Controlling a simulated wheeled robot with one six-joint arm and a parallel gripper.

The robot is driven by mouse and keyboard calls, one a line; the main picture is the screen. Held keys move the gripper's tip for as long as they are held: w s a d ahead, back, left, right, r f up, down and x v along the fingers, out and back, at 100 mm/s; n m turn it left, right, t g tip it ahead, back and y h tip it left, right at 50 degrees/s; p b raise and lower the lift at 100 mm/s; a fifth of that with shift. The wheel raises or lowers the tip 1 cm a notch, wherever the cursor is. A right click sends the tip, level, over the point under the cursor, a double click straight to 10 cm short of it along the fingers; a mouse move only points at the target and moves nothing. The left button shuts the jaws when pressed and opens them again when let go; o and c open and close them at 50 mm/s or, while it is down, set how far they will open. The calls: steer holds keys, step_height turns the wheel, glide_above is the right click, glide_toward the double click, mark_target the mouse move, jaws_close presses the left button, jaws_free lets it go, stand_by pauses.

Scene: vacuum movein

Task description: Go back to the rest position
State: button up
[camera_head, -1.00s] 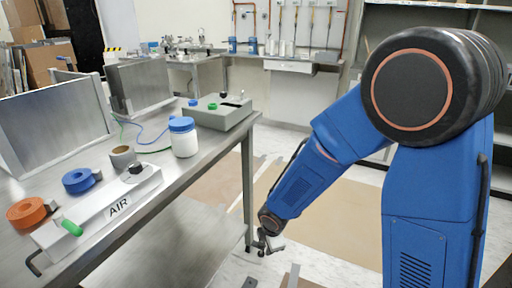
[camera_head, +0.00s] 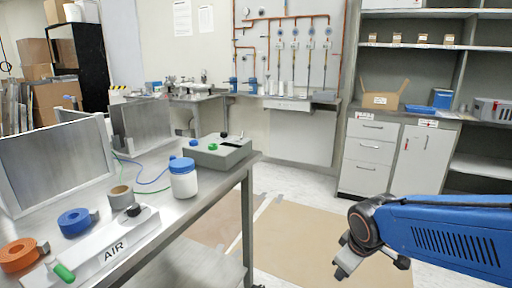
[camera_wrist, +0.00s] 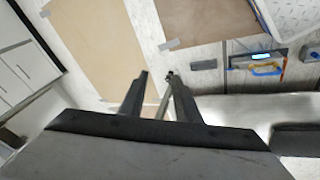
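My gripper (camera_head: 345,262) hangs at the lower right of the head view, out over the floor and apart from the bench. In the wrist view my gripper (camera_wrist: 157,76) has its two fingers a little apart, with only bare floor and brown floor covering seen between and beyond them. Nothing is held. The blue arm reaches in from the right edge, roughly level.
The steel bench (camera_head: 203,215) at left holds the AIR manifold (camera_head: 105,245), orange tape (camera_head: 18,255), blue tape (camera_head: 78,222), a blue-lidded jar (camera_head: 183,180) and a grey box (camera_head: 217,152). A white cabinet (camera_head: 372,152) stands behind. Floor (camera_head: 300,240) between is clear.

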steer(key=s+d+r+m, duration=0.2)
steer(key=s+r+m, duration=0.1)
steer(key=s, duration=0.3)
steer(key=s+d+r+m, duration=0.2)
steer(key=s+r+m, duration=0.1)
steer(key=s, duration=0.4)
steer(key=shift+s+d+m, duration=0.2)
steer(key=shift+d+m, duration=0.2)
steer(key=shift+m, duration=0.5)
